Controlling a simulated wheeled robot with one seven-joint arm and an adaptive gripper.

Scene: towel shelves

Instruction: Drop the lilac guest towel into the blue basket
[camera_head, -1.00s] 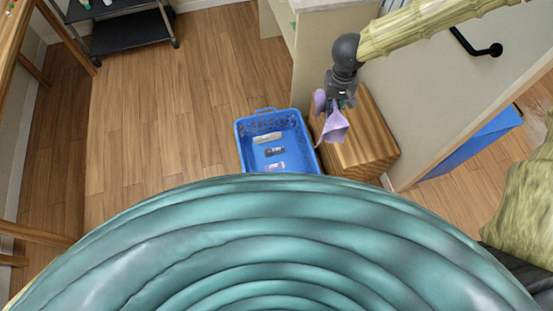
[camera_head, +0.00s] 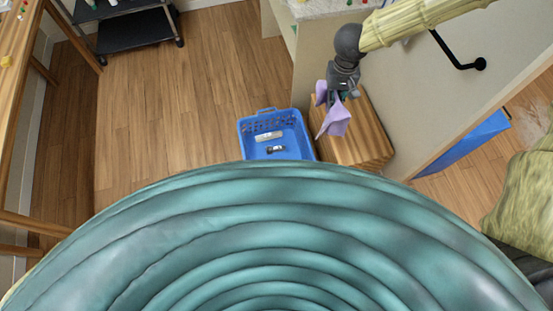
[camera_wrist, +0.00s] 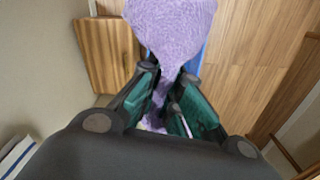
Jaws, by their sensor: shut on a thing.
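The lilac guest towel (camera_head: 336,121) hangs bunched from my gripper (camera_head: 342,96), which is shut on it. In the head view they are in front of the wooden block and to the right of the blue basket (camera_head: 270,121). The basket stands on the floor, its near part hidden by my body. A whitish rolled item (camera_head: 268,136) and a dark item (camera_head: 276,149) lie in it. In the wrist view the towel (camera_wrist: 172,30) is pinched between the fingers of my gripper (camera_wrist: 168,78) and spreads beyond them. A blue strip, perhaps the basket, shows behind it.
A wooden block (camera_head: 365,140) stands right of the basket, beside a pale wall panel with a black handle (camera_head: 465,62). A wooden table (camera_head: 22,60) is at far left and a dark cart (camera_head: 130,32) at the back. The floor left of the basket is clear.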

